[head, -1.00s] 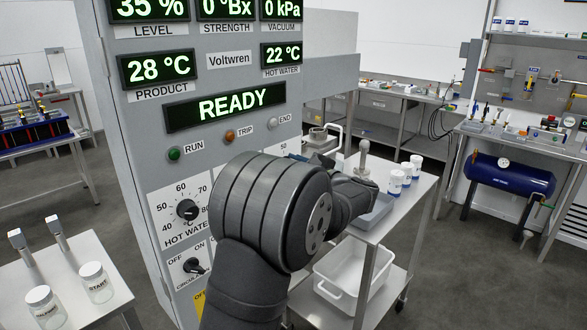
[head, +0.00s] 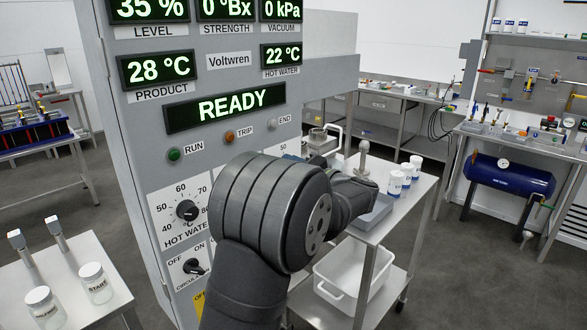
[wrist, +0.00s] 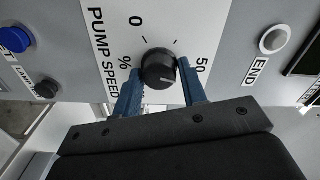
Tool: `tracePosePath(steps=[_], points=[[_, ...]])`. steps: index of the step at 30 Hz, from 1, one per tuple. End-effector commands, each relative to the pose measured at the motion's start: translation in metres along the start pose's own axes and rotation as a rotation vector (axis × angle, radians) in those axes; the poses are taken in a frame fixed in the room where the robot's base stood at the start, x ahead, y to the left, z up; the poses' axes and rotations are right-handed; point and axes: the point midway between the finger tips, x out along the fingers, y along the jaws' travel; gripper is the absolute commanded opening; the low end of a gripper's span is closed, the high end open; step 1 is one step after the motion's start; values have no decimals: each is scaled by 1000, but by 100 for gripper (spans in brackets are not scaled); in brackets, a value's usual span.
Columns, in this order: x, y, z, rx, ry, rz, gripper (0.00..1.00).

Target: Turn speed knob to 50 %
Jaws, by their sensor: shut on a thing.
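The black pump speed knob (wrist: 158,69) sits on a white panel label (wrist: 125,38) marked "PUMP SPEED %" with "0" and "50" beside it. My gripper (wrist: 158,84) is shut on the knob, with one blue finger on each side of it. I cannot clearly make out the knob's pointer. In the head view my arm hides the knob and the gripper; only a "50" mark of the scale shows above the arm. The cabinet's display (head: 226,107) reads READY.
The hot water knob (head: 187,210) and a lower OFF/ON switch (head: 194,266) are left of my arm. In the wrist view a white END button (wrist: 274,40) and a blue button (wrist: 14,40) flank the label. A steel cart (head: 408,215) stands to the right.

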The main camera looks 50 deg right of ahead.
Motion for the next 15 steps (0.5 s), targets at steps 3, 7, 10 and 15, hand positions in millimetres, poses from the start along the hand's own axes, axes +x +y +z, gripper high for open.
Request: tracePosePath(steps=[3,7,10,15], points=[[-1,1,0,-75,0,2,16],[-1,1,0,-141,0,3,16],[-1,1,0,-178,0,3,16],[-1,1,0,-214,0,3,16]])
